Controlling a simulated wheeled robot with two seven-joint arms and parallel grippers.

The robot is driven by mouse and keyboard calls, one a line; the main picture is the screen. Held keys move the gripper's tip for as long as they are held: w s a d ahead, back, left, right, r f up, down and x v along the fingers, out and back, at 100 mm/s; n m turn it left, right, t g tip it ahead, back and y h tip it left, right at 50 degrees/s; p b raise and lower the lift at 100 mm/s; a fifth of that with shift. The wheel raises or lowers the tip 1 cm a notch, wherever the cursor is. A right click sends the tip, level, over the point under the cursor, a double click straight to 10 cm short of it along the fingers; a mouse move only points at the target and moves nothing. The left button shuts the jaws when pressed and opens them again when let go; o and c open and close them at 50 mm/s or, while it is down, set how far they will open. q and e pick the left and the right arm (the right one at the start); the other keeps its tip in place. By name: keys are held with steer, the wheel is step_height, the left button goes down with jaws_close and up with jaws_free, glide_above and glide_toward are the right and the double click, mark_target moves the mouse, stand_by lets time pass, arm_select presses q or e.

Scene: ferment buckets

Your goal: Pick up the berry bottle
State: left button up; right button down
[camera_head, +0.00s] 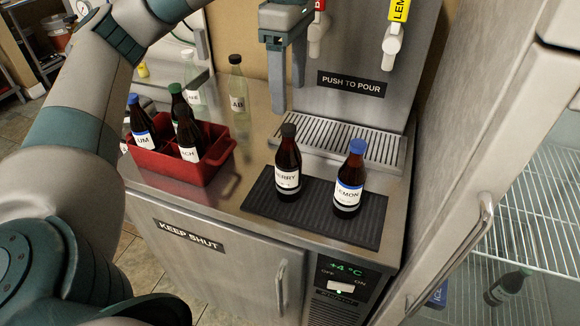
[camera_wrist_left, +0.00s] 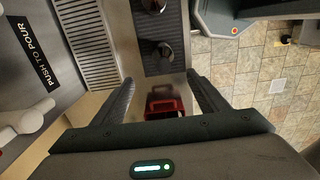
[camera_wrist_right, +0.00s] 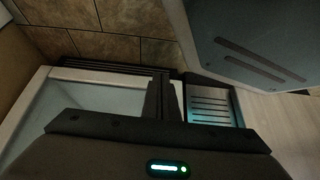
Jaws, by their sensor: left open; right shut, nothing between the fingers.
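The berry bottle (camera_head: 288,165), dark with a black cap and a white label reading "...ERRY", stands upright on the left part of the black ribbed mat (camera_head: 262,198). The lemon bottle (camera_head: 349,185), with a blue cap, stands close to its right. My left gripper (camera_head: 288,98) is open and empty, pointing down, above and behind the berry bottle. In the left wrist view the berry bottle (camera_wrist_left: 163,52) lies beyond the fingers, not between them. My right gripper (camera_wrist_right: 164,98) is shut and empty, away from the counter bottles; the head view does not show it.
A red crate (camera_head: 205,172) with several bottles stands left on the counter. Clear bottles (camera_head: 238,100) stand behind it. A drip grate (camera_head: 340,138) and taps (camera_head: 393,40) are behind the mat. An open fridge with wire shelves (camera_head: 540,220) is at right.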

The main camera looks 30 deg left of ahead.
mark_target(288, 156)
arm_select(q)
steer(key=shift+f, duration=0.85)
step_height(288, 156, down, 4)
steer(key=shift+r+p, duration=0.2)
steer(key=shift+p, duration=0.3)
step_height(288, 156, down, 6)
steer(key=shift+r+p, duration=0.2)
steer(key=shift+p, duration=0.5)
steer(key=shift+f, duration=0.75)
arm_select(e)
steer(key=s+d+f+g, duration=0.2)
steer(key=s+d, duration=0.1)
steer(key=s, duration=0.5)
steer(key=shift+s+d+h, duration=0.3)
steer(key=shift+h, duration=0.1)
